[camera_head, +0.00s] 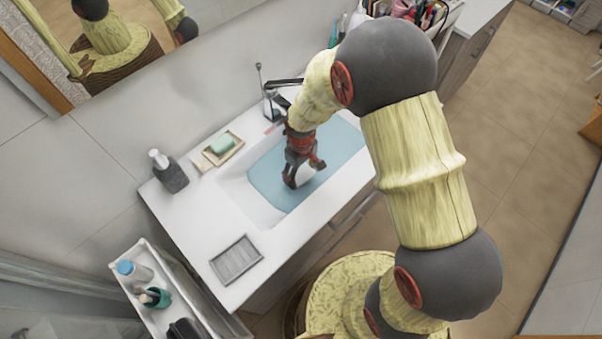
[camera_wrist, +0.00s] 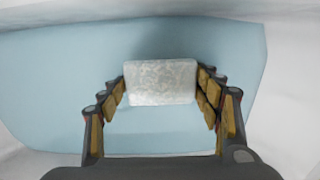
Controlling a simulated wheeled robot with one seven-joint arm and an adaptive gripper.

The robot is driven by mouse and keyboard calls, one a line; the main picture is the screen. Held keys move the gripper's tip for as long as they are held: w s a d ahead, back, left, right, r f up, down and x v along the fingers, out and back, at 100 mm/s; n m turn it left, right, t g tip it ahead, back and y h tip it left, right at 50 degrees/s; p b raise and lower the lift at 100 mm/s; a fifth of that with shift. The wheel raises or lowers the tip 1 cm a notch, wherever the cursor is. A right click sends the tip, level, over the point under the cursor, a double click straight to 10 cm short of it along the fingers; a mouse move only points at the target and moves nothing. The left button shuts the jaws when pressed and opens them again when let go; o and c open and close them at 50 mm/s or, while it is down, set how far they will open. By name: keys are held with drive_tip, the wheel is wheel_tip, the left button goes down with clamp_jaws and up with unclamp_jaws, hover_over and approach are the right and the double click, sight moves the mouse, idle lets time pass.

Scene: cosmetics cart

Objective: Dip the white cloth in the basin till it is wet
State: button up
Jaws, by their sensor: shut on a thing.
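The white cloth (camera_wrist: 160,82) is a small mottled pad between the fingers of my gripper (camera_wrist: 162,88) in the wrist view. My gripper (camera_head: 304,178) is shut on it and points down into the basin (camera_head: 238,187). Light blue water (camera_head: 275,185) fills the basin in the head view, and it surrounds the cloth in the wrist view. In the head view only a white part of the cloth (camera_head: 306,174) shows beside the dark fingers. I cannot tell whether the cloth touches the water or is just above it.
A faucet (camera_head: 268,104) stands behind my gripper. A green soap on a dish (camera_head: 222,144) and a dark dispenser (camera_head: 168,172) are left of the basin. A grey tray (camera_head: 236,260) lies on the front left counter. A cart (camera_head: 148,252) with bottles stands at the left.

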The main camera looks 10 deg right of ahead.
wheel_tip(320, 180, up, 12)
drive_tip(key=p, duration=0.7)
drive_tip(key=shift+f+p, duration=0.25)
drive_tip(key=shift+p, duration=0.05)
